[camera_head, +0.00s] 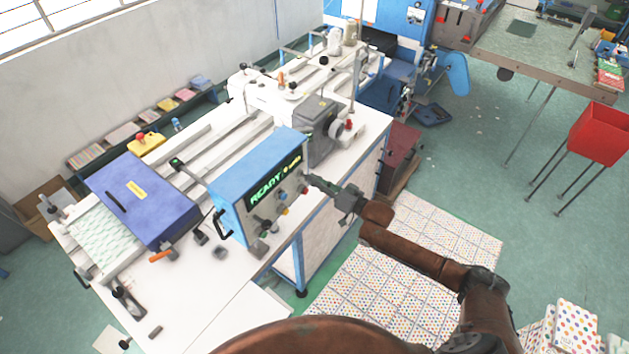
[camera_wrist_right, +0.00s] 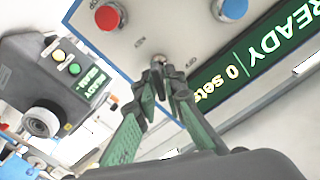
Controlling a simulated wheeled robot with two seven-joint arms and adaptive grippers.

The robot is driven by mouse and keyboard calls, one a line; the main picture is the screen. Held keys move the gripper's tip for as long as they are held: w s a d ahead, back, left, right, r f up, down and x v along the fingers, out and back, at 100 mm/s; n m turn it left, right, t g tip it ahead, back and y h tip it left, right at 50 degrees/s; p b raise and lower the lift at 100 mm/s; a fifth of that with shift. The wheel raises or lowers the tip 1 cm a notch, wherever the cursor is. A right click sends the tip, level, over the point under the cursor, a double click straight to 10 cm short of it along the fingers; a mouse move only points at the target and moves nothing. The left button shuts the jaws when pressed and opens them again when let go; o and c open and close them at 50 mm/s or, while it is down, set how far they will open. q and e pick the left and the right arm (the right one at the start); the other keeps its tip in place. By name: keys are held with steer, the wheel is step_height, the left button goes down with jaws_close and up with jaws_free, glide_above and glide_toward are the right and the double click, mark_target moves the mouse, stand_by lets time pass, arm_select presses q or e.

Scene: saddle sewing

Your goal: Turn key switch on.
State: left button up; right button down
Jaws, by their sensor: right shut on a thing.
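The blue control box (camera_head: 238,172) stands on the white machine table, with a lit green READY display (camera_head: 272,184) on its front panel. In the right wrist view the display reads READY and "0 sets" (camera_wrist_right: 245,62). The small metal key switch (camera_wrist_right: 158,58) sits on the panel between a red knob and a blue knob. My right gripper (camera_head: 313,181) reaches the panel's right end from the right. In the wrist view its green fingers (camera_wrist_right: 164,76) are closed together at the key switch, their tips partly covering it. My left gripper is out of view.
A grey machine head (camera_head: 315,125) stands behind the box. A purple-blue case (camera_head: 150,205) lies to its left. The floor to the right is mostly open, with a red bin (camera_head: 600,135).

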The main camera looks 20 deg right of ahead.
steer(key=shift+w+d+r+m+b, duration=0.1)
steer(key=shift+m+b, duration=0.05)
steer(key=shift+m, duration=0.65)
steer(key=shift+d+m+b, duration=0.1)
steer(key=shift+m+b, duration=0.05)
steer(key=shift+m, duration=0.65)
steer(key=c, duration=2.1)
jaws_free()
steer(key=shift+a, duration=0.1)
steer(key=v, duration=1.2)
